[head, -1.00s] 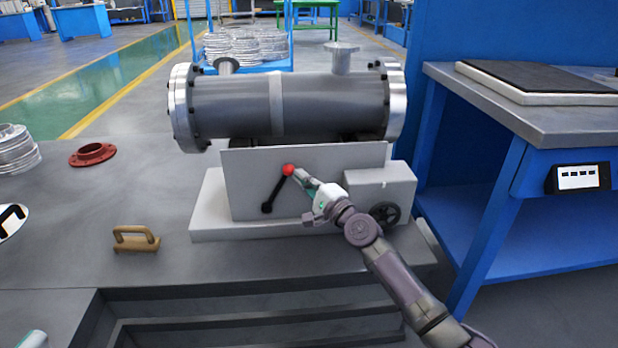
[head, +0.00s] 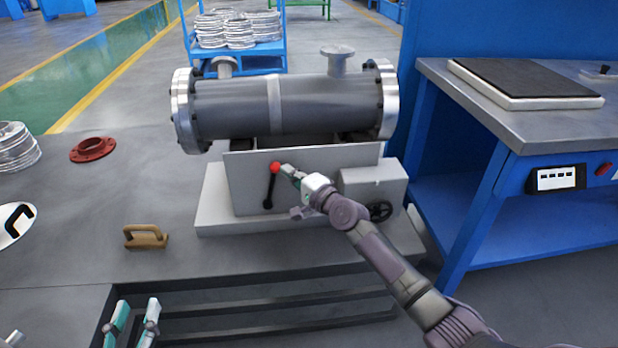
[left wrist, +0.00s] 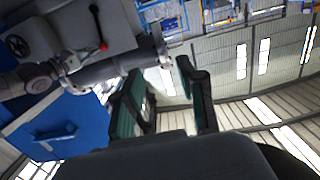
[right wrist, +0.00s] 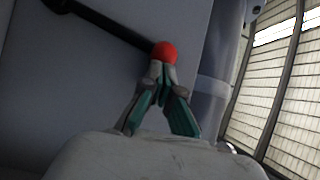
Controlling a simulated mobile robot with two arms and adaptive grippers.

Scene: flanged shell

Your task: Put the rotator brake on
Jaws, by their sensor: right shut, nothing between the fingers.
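The brake lever is a black rod with a red ball knob (head: 274,168) on the front plate (head: 240,180) of the grey rotator base. It stands nearly upright, leaning slightly right. My right gripper (head: 288,171) is shut and empty, its tips at the right side of the knob. In the right wrist view the closed fingertips (right wrist: 160,70) meet the red knob (right wrist: 164,52), seemingly touching it. The lever's knob also shows in the left wrist view (left wrist: 103,46). My left gripper (head: 133,308) is open and empty, low at the front left, away from the lever.
A grey flanged shell (head: 320,105) lies on the rotator. A black handwheel (head: 380,211) sits right of the lever, near my right arm. A blue workbench (head: 560,125) stands at the right.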

